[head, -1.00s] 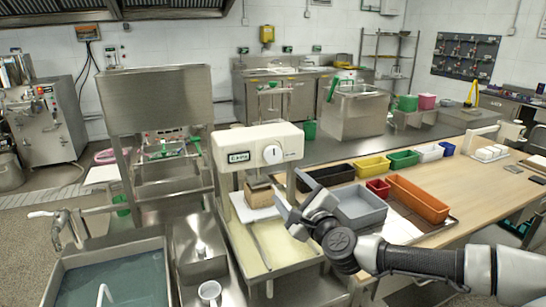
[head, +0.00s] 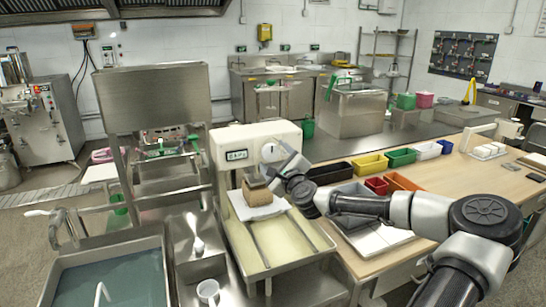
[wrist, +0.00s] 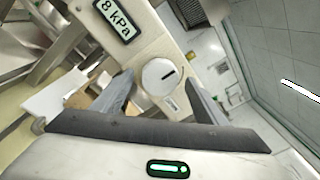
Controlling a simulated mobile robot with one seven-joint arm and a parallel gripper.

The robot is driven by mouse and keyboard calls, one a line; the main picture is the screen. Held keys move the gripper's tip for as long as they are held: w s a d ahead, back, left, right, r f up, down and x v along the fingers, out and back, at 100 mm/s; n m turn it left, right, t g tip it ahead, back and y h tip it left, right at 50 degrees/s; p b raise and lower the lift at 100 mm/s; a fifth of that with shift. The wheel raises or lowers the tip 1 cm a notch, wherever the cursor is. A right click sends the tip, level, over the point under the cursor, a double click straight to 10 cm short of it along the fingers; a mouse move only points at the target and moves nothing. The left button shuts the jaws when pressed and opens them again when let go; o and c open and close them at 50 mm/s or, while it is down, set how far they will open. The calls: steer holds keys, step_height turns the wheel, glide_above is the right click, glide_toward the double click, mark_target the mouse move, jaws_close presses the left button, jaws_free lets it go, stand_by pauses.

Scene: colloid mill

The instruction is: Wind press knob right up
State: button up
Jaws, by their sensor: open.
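The press (head: 247,137) is a cream machine head above a tray in the head view. Its round white knob (head: 268,151) is on the front, partly covered by my gripper (head: 278,162). In the wrist view the knob (wrist: 162,77) shows a dark pointer line, tilted toward the upper right. A display (wrist: 117,18) beside it reads "8 kPa", perhaps with the start cut off. My gripper (wrist: 155,88) is open, with one finger on each side of the knob's lower part in this view. I cannot tell whether the fingers touch it.
A brown block (head: 257,192) sits on a white sheet under the press head. Coloured bins, among them a yellow bin (head: 370,164), stand on the wooden table to the right. A steel basin (head: 110,280) is at front left.

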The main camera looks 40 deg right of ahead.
steer(key=shift+w+d, duration=0.1)
steer(key=shift+w, duration=0.5)
steer(key=c, duration=1)
steer(key=shift+c, duration=0.2)
steer(key=shift+f+n, duration=0.1)
steer(key=shift+n, duration=0.2)
